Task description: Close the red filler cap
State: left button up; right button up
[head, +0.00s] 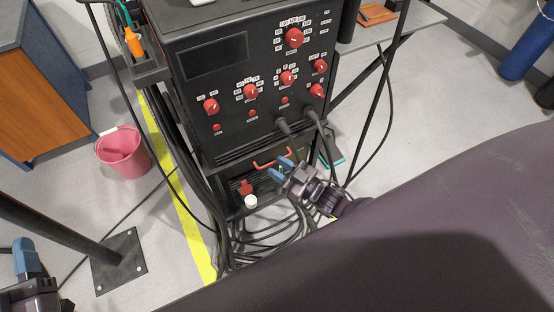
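A small red filler cap (246,187) shows on the low front of the black machine. It stands up above a white round filler neck (250,201), so the neck's top appears uncovered. My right gripper (281,169) is to the right of the cap, by the red handle, and apart from the cap. Its two blue fingertips are spread with a gap, and I see nothing held between them. My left gripper (26,258) is at the lower left edge, far from the cap. Its blue fingertips overlap in this view, so its opening is unclear.
The black machine's panel (230,100) carries several red knobs. A red handle (272,158) crosses its lower front. Thick cables (316,130) hang from it and coil on the floor. A pink bucket (122,152) stands left. My large dark arm link fills the lower right.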

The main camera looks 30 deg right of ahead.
pick_arm(q)
jog(key=s+f+g+p, duration=0.1)
jog(key=s+f+g, duration=0.1)
jog(key=f, duration=0.6)
jog(key=s+f+n+g, duration=0.1)
jog(key=s+f+g, duration=0.2)
jog(key=f, duration=0.5)
jog(key=s+f+g+y+p, duration=0.1)
jog(key=s+f+g, duration=0.1)
jog(key=f+g, duration=0.3)
notch_tip(320, 180, down, 4)
jog(key=shift+s+a+f+p, duration=0.1)
jog(key=shift+s+a+p, duration=0.1)
jog(key=shift+s+p, duration=0.15)
pick_arm(e)
jog(key=s+d+r+m+g+h, duration=0.1)
jog(key=s+d+m+g+h, duration=0.1)
jog(key=s, duration=0.7)
jog(key=s+d+r+m+g+h, duration=0.2)
jog(key=s+d+m+g+h, duration=0.1)
jog(key=s+h, duration=0.4)
jog(key=s+d, duration=0.1)
jog(key=s, duration=0.1)
jog(key=shift+s+d+m+g, duration=0.3)
jog(key=shift+s+d+g, duration=0.05)
jog(key=shift+s+g, duration=0.05)
pick_arm(q)
jog(key=shift+n, duration=0.3)
pick_arm(e)
jog(key=shift+w+a, duration=0.1)
